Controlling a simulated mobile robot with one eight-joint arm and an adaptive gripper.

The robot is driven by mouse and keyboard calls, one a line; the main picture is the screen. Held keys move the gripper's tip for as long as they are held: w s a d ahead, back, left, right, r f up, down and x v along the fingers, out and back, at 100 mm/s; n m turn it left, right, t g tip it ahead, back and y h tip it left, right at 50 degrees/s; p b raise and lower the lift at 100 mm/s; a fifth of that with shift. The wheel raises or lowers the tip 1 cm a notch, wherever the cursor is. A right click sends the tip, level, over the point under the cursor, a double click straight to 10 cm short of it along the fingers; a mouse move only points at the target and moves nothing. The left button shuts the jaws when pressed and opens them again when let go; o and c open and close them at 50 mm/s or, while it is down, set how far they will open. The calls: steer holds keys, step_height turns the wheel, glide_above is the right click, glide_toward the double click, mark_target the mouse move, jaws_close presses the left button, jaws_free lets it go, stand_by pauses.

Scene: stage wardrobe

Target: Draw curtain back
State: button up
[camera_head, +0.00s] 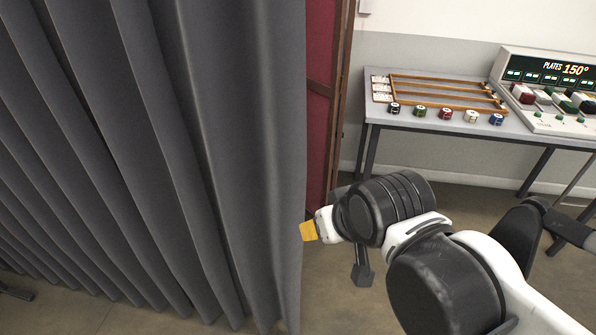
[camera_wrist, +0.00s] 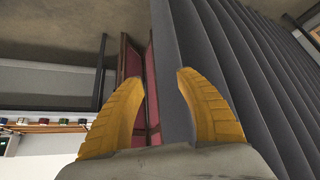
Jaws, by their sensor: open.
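The grey curtain (camera_head: 150,130) hangs in deep folds across the left half of the head view. Its right edge falls at about the middle of that view. My gripper (camera_head: 308,231) is at this edge, low down, with a yellow finger just in front of or beside the cloth. In the wrist view my gripper (camera_wrist: 152,85) is open, its two yellow fingers apart. The edge of the curtain (camera_wrist: 172,60) lies between the fingers, nearer the right one, and its folds spread to the right. I cannot tell whether a finger touches the cloth.
A dark red panel (camera_head: 319,90) with a brown frame stands behind the curtain's edge. A grey table (camera_head: 395,115) at the right holds a wooden rack (camera_head: 440,92), several coloured spools (camera_head: 445,113) and a console (camera_head: 545,95). Bare floor (camera_head: 340,300) lies below my arm.

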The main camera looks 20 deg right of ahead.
steer(key=shift+r, duration=0.1)
steer(key=c, duration=0.7)
steer(key=shift+w+r+m+g+p, duration=0.15)
steer(key=shift+r+m+g+p, duration=0.2)
steer(key=shift+p, duration=0.2)
jaws_close()
steer(key=w+d+r+m+y+p, duration=0.1)
steer(key=w+r+m+y+p, duration=0.55)
steer(key=r+y, duration=0.2)
steer(key=d+r+n+t+y+p, duration=0.1)
steer(key=d+r+t+y+p, duration=0.2)
steer(key=d+r+y+p, duration=0.65)
steer(key=w+a+r+h+b, duration=0.1)
steer(key=w+a+h+b, duration=0.1)
steer(key=w+a+b, duration=0.4)
steer(key=a, duration=0.3)
steer(key=shift+w+r, duration=0.25)
steer(key=shift+w, duration=0.1)
